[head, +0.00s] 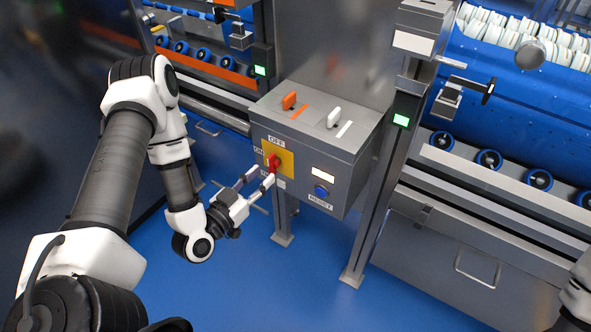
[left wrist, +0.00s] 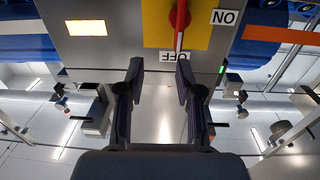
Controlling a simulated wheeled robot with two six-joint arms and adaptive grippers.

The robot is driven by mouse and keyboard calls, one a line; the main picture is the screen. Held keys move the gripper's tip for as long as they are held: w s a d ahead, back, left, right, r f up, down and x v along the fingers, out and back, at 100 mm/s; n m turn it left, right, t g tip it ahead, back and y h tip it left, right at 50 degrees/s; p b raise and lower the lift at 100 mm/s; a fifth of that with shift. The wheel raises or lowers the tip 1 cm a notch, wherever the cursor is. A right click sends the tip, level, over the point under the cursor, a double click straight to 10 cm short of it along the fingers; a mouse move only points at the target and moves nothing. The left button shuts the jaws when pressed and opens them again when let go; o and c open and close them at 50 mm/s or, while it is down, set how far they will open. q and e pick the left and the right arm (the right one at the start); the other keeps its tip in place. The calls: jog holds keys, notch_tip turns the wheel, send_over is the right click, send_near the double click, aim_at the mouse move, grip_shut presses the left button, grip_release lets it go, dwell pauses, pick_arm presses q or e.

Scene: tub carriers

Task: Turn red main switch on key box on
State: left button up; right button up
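The grey key box (head: 345,185) stands on posts in the middle of the head view. On its front a yellow plate (head: 288,158) carries the red main switch (head: 274,161), with OFF above and ON at the left. The left wrist view shows the box upside down; there the pointer of the red switch (left wrist: 180,18) lies towards OFF (left wrist: 176,56). My left gripper (head: 261,177) is open and empty, in front of the plate just below the switch. Whether a fingertip touches it I cannot tell. Its fingers (left wrist: 160,75) are apart in the wrist view. My right gripper is out of view.
A blue button (head: 321,191) marked RESET and a lit panel (head: 323,174) sit right of the switch. An orange handle (head: 289,100) and a white handle (head: 334,117) stand on the box top. Conveyors with blue wheels (head: 488,159) flank the box. Blue floor is free in front.

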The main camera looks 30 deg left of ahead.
aim_at(269, 161)
pick_arm(q)
jog(key=shift+y, duration=0.3)
jog(key=w, duration=0.2)
jog(key=w+a, duration=0.1)
jog(key=w, duration=0.4)
jog(key=shift+w+a+f, duration=0.1)
jog(key=shift+a+f, duration=0.05)
jog(key=shift+f, duration=0.1)
jog(key=shift+w+a+f+n, duration=0.1)
jog(key=shift+w+a+n, duration=0.1)
jog(key=shift+w+n, duration=0.1)
jog(key=shift+s+d, duration=0.1)
grip_shut()
